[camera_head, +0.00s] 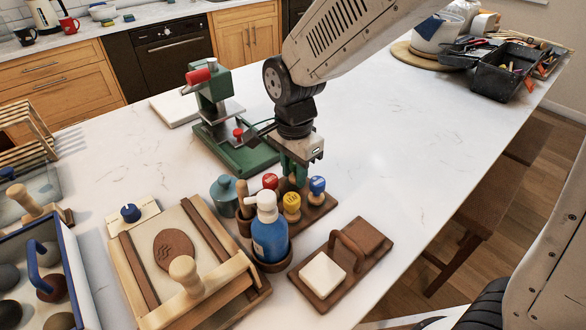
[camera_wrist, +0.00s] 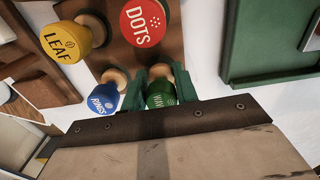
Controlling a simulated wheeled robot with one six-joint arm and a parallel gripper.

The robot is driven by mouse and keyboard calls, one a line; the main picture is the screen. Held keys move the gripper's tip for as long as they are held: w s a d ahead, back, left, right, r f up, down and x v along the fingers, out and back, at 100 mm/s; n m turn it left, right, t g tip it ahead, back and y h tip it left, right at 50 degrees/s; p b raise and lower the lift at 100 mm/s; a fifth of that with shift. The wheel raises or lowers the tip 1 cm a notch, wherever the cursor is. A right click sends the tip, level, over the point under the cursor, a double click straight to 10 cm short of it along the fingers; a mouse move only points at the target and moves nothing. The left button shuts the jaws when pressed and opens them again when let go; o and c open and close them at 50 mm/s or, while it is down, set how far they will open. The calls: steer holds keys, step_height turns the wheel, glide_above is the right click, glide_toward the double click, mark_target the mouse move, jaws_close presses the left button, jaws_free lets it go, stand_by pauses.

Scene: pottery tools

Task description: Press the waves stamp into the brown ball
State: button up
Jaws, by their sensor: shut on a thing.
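The brown clay (camera_head: 174,250) lies as a flat disc with wavy marks on its top, on the pale board (camera_head: 197,228) at the front left. My gripper (camera_head: 293,172) is over the wooden stamp rack (camera_head: 320,209), shut on the green-capped stamp. In the wrist view this stamp (camera_wrist: 160,96) sits between my gripper's green fingers (camera_wrist: 160,78); its label is partly hidden and looks like waves. I cannot tell whether it touches the rack. Blue RINGS (camera_wrist: 102,99), yellow LEAF (camera_wrist: 68,42) and red DOTS (camera_wrist: 143,22) stamps stand close around it.
A blue bottle (camera_head: 269,238) and a teal jar (camera_head: 224,194) stand left of the rack. A green press (camera_head: 238,150) is behind. A blue-rimmed tray (camera_head: 78,275) holds several balls.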

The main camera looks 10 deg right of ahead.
steer(key=shift+f, duration=0.25)
steer(key=o, duration=1)
steer(key=shift+o, duration=0.2)
step_height(320, 180, up, 8)
steer(key=shift+f, duration=0.1)
steer(key=shift+n, duration=0.4)
steer(key=s+d+r+n, duration=0.2)
steer(key=s+d+n, duration=0.3)
steer(key=s+d, duration=0.4)
steer(key=s+d+r+n+t, duration=0.1)
steer(key=s+d+r+n, duration=0.2)
steer(key=s+d, duration=0.7)
steer(key=shift+s+d+r+n, duration=0.2)
steer(key=shift+d+r+n, duration=0.15)
steer(key=shift+d+n, duration=0.65)
